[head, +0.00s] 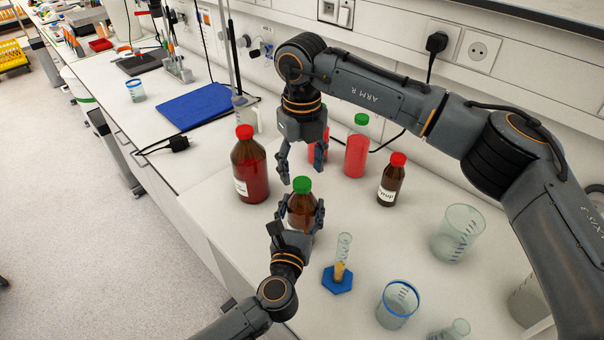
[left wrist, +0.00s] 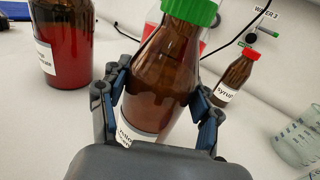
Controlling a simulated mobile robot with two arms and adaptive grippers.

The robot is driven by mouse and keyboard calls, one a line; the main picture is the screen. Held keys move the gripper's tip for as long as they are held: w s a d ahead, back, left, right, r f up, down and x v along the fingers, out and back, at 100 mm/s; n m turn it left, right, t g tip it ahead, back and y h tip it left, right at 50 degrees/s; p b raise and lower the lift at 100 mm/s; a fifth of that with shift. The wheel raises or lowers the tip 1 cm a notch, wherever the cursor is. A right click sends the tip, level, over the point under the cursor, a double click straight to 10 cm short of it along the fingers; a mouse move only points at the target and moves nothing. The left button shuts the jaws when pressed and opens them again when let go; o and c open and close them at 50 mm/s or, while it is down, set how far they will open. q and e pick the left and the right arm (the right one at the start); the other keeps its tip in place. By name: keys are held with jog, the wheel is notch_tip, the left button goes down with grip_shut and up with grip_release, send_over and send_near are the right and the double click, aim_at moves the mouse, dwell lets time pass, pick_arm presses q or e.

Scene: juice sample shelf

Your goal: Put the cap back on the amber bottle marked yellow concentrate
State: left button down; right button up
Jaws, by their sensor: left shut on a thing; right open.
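An amber bottle (head: 301,212) with a green cap (head: 302,185) on its top stands between the fingers of my left gripper (head: 297,222). In the left wrist view the bottle (left wrist: 160,80) looks tilted, its green cap (left wrist: 192,11) is cut by the top edge, and its label (left wrist: 135,132) is partly hidden and hard to read. My left gripper (left wrist: 160,103) is shut on the bottle body. My right gripper (head: 303,165) is open and empty, pointing down just above the green cap. I cannot tell whether the cap is fully screwed down.
A large red-capped amber bottle (head: 250,170) stands to the left. A green-capped clear bottle of red liquid (head: 356,150) and a small red-capped syrup bottle (head: 391,182) stand behind. A blue-based cylinder (head: 337,280) and beakers (head: 397,305), (head: 457,235) stand to the right. The bench's front edge is close.

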jog(key=shift+r, duration=0.8)
jog(key=shift+c, duration=0.3)
jog(key=n, duration=0.2)
jog(key=r+n, duration=0.1)
jog(key=n, duration=0.1)
jog(key=r+n, duration=0.1)
jog(key=n, duration=0.4)
jog(key=r+n, duration=0.1)
jog(key=n, duration=0.2)
jog(key=shift+r, duration=0.2)
jog(key=shift+f, duration=4)
